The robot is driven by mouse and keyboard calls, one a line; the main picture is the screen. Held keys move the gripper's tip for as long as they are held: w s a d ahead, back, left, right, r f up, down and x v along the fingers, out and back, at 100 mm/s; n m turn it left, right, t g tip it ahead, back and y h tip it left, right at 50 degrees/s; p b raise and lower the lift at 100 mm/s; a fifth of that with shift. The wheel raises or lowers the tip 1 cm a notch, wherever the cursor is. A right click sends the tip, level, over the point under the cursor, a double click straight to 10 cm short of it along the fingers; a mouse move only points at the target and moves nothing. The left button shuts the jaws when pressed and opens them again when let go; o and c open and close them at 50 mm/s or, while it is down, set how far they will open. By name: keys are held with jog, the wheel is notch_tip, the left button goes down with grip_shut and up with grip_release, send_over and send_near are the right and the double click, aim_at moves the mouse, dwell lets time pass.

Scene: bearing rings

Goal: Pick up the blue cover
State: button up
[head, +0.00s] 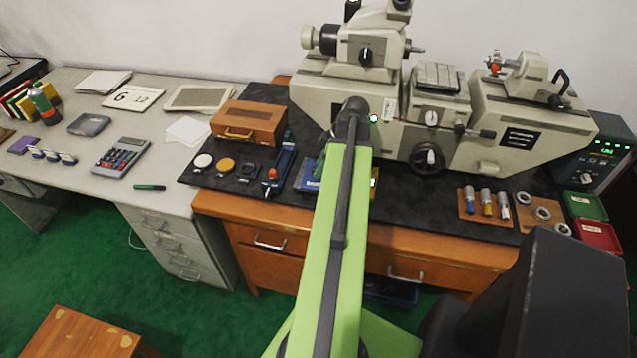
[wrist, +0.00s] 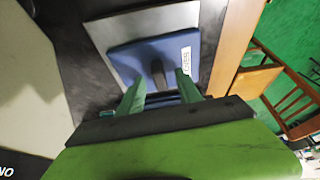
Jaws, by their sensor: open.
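The blue cover (wrist: 130,62) is a flat square with a dark knob at its middle and a white label near one edge. In the wrist view it lies on a grey plate (wrist: 103,32). My gripper (wrist: 160,80) is open, its two green fingers on either side of the knob as seen from the wrist. I cannot tell whether they touch the cover or hover above it. In the head view part of the blue cover (head: 306,178) shows left of my green arm, which hides the rest and most of the gripper.
A large grey measuring machine (head: 460,130) stands behind my arm on the black bench top. A blue stand (head: 283,165) and a wooden box (head: 248,122) are left of the cover. Bearing rings (head: 543,212) and several gauges lie at the right.

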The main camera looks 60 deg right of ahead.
jog(key=shift+f, duration=0.15)
grip_shut()
jog(key=shift+p, duration=0.3)
